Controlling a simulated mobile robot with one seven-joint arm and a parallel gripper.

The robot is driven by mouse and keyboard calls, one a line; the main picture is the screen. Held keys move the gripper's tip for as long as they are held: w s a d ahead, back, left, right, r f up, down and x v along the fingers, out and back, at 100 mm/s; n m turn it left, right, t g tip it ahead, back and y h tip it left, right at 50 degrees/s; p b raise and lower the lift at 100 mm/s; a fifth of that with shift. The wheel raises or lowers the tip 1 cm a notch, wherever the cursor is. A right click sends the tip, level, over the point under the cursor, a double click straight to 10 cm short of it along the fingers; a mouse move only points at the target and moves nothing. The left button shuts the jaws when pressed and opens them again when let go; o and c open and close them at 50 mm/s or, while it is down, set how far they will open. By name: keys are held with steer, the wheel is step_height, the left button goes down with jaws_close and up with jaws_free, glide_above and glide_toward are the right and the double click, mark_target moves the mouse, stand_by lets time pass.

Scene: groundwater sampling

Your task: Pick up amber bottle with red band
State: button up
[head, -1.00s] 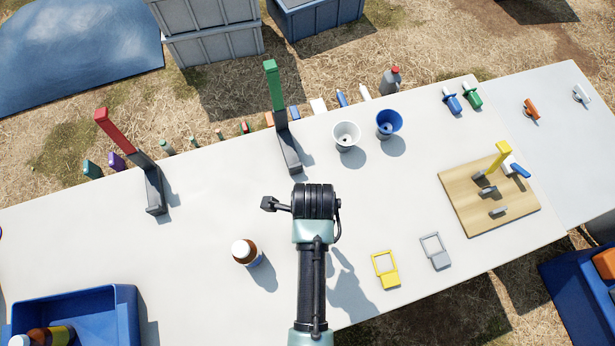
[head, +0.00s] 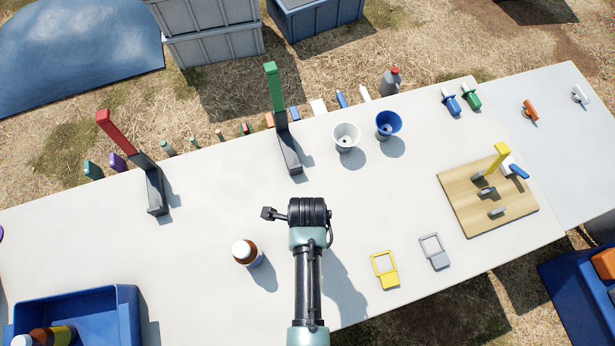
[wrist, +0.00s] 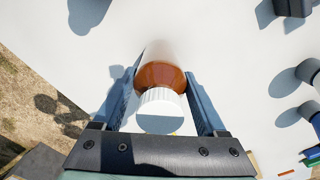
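In the wrist view an amber bottle (wrist: 160,76) with a white cap (wrist: 160,103) stands on the table between the two fingers of my gripper (wrist: 161,85). The fingers are apart, one on each side of it. I cannot tell whether they touch it. No red band shows on it from above. In the head view my gripper end (head: 308,213) is over the table, and its fingers and the bottle between them are hidden beneath the arm. Another amber bottle (head: 245,252) with a white cap stands to the left. Its band looks bluish.
A blue bin (head: 130,305) holding bottles is at the lower left. A red-topped stand (head: 153,185) and a green-topped stand (head: 288,150) rise behind. White and blue cups (head: 345,137) (head: 389,124) stand at the back. Yellow and grey frames (head: 387,271) (head: 435,252) lie right.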

jaws_close()
steer(key=shift+r, duration=0.1)
